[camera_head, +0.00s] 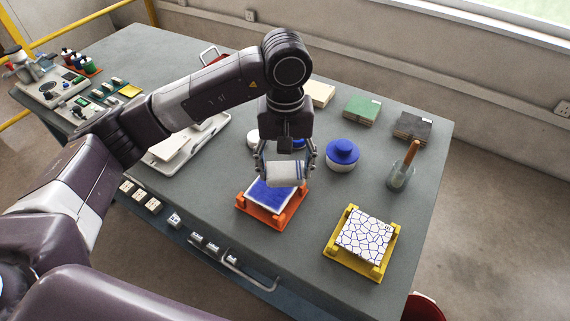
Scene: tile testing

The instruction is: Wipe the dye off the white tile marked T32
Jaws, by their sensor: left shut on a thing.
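My left gripper (287,168) points down and is shut on a white cloth (285,174) with blue stripes. The cloth is over the back part of a tile covered in blue dye (268,195); I cannot tell whether it touches. This tile lies in an orange holder (262,221) and shows a pale edge. A second tile, white with a network of blue crack lines (364,238), lies in a yellow holder (347,267) to the right. I cannot read T32 on either tile. My right gripper is not in view.
A blue-lidded white pot (342,154) and a glass with a wooden-handled tool (400,177) stand behind the holders. Tile stacks (362,108) line the back edge. A white tray (176,151) lies left. Small blocks (148,203) sit along the front edge.

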